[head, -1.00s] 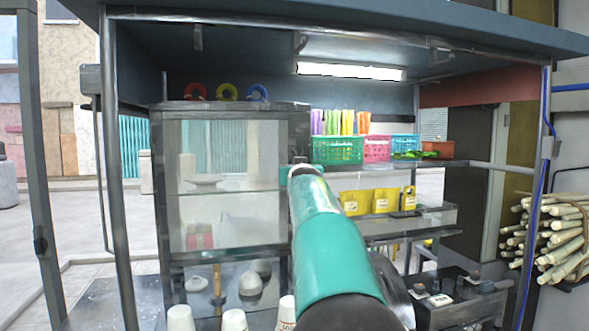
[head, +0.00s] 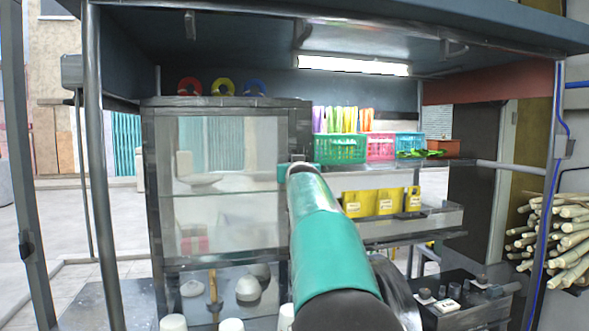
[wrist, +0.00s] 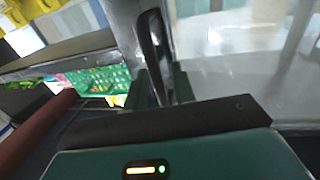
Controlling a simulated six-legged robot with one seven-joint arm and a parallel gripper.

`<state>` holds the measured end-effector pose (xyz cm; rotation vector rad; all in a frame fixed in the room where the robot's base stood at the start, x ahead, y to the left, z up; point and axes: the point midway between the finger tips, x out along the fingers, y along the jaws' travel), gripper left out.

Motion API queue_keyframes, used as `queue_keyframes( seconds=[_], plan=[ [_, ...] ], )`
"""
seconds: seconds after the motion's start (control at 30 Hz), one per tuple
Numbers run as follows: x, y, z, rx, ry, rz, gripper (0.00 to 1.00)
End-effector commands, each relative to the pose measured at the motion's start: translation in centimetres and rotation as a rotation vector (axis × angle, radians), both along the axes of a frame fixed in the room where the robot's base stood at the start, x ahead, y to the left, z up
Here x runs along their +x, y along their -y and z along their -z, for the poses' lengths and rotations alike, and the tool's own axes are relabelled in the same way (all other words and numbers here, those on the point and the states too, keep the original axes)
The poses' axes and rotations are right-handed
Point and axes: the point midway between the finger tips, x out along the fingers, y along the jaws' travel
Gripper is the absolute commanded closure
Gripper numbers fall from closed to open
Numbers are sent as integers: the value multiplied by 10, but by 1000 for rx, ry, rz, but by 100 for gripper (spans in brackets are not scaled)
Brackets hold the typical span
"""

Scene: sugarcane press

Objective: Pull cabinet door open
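The glass-fronted cabinet (head: 298,122) stands left of centre in the head view, with its dark-framed door appearing closed. My gripper (head: 297,168) is at the right edge of the cabinet door, at the end of my teal arm. In the wrist view, a dark, shiny upright handle (wrist: 152,40) rises between the two fingers of my gripper (wrist: 162,88). The fingers stand apart, one on each side of the handle's lower part, with little space beside it. No firm grip shows. The head view hides the handle behind my gripper.
Right of the cabinet are shelves with a green basket (head: 340,150), a pink basket (head: 381,148) and yellow boxes (head: 385,201). White cups (head: 231,325) stand in front, low in the head view. A stall post (head: 108,200) is at the left and cane stalks (head: 560,235) at the right.

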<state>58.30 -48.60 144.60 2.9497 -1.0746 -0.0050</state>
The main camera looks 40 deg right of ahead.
Motion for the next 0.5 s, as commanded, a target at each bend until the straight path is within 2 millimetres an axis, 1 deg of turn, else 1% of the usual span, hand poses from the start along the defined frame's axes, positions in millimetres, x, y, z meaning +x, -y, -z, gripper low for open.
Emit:
queue_keyframes(
  seconds=[0.37, 0.43, 0.5],
  plan=[
    [-3, 0, -1, -1, 2, 2, 74],
    [-3, 0, -1, -1, 2, 2, 84],
    [-3, 0, -1, -1, 1, 2, 97]
  ],
)
